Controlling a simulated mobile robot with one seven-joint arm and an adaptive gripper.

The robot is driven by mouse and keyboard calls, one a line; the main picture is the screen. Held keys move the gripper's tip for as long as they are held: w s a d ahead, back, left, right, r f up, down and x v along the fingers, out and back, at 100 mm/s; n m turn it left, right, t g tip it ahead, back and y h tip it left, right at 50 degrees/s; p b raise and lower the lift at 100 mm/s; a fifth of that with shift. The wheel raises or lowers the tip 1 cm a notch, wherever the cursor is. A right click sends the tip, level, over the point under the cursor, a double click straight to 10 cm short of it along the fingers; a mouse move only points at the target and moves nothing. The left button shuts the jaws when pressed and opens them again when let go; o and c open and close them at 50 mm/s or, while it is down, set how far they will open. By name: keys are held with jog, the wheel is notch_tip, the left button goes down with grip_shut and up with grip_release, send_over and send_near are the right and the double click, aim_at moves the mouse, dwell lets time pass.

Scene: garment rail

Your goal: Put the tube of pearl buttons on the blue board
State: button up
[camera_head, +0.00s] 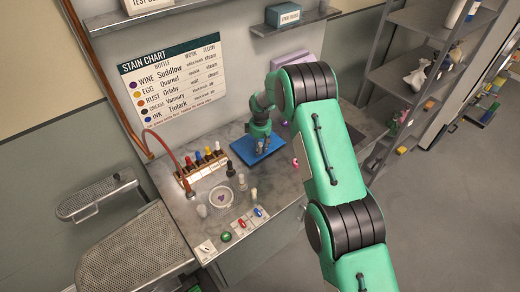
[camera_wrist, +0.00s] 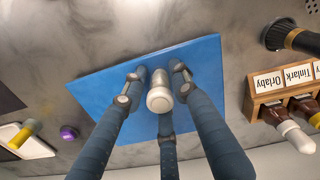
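The tube of pearl buttons (camera_wrist: 160,94), a small pale cylinder with a whitish cap, stands on the blue board (camera_wrist: 95,88) in the wrist view. No label on it can be read. My gripper (camera_wrist: 160,78) has its fingers around the tube, with narrow gaps appearing between the side fingertips and the tube, so it looks open. The third finger is partly hidden behind the cap. In the head view the blue board (camera_head: 240,150) lies on the counter, with my gripper (camera_head: 262,149) low over it; the tube cannot be made out there.
A wooden rack of labelled bottles (camera_head: 203,166) stands left of the board. A white dish (camera_head: 222,197), several small bottles and coloured items are in front of it. A lilac box (camera_head: 291,61) is at the back. A yellow-topped item on a white tray (camera_wrist: 28,138) shows in the wrist view.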

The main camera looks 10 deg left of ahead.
aim_at(260, 144)
jog(key=shift+o, duration=0.4)
jog(key=shift+r, duration=0.1)
notch_tip(260, 144, up, 12)
jog(key=shift+r, duration=0.1)
dwell(0.5)
dwell(0.6)
jog(key=shift+d, duration=0.1)
